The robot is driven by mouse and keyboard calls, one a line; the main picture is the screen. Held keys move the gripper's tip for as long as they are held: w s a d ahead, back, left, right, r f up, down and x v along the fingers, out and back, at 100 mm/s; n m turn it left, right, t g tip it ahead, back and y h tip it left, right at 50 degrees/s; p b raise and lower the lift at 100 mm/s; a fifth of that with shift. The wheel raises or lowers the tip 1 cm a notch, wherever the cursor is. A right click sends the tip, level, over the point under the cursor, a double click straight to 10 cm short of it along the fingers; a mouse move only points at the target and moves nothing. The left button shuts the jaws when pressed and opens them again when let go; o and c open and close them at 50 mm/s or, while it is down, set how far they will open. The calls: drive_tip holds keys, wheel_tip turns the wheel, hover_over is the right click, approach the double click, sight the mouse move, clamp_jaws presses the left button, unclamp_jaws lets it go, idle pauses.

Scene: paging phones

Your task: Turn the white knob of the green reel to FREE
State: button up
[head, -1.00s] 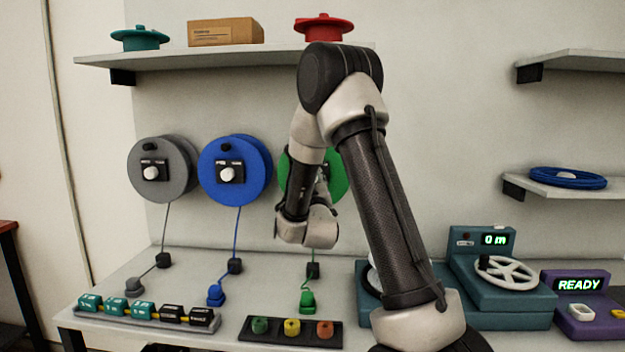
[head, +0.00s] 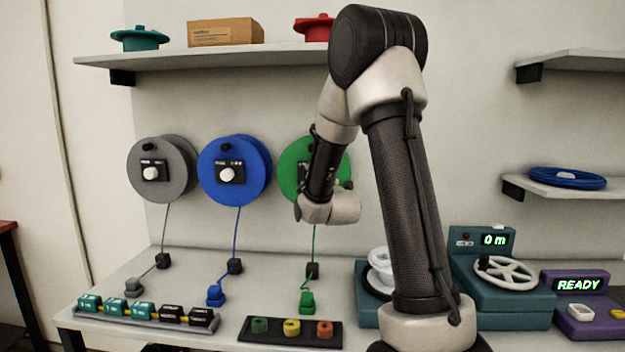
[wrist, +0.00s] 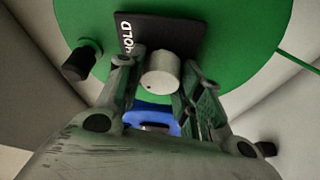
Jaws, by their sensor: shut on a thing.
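The green reel (head: 292,165) hangs on the wall, right of the blue one, partly behind my arm in the head view. In the wrist view its green face (wrist: 250,35) fills the top. The white knob (wrist: 160,75) stands out from a black plate (wrist: 180,32). The word HOLD reads along the plate's left side; no FREE label is visible. My gripper (wrist: 158,80) has one finger on each side of the knob and is shut on it. The head view hides the fingers and this knob behind my wrist. A black handle (wrist: 82,62) sticks out of the reel.
The blue reel (head: 213,190) and grey reel (head: 150,188) hang to the left. A shelf (head: 180,58) runs above. Below, the bench holds a green plug (head: 307,302), a tray of coloured pieces (head: 292,330) and teal machines (head: 500,300) at right.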

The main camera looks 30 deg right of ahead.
drive_tip(key=shift+n+g, duration=0.5)
drive_tip(key=shift+n, duration=0.6)
drive_tip(key=shift+y, duration=0.3)
drive_tip(key=o, duration=1)
drive_tip(key=s, duration=0.2)
drive_tip(key=s+a, duration=0.1)
drive_tip(key=s, duration=0.4)
drive_tip(key=shift+s+a, duration=0.15)
drive_tip(key=shift+a, duration=0.1)
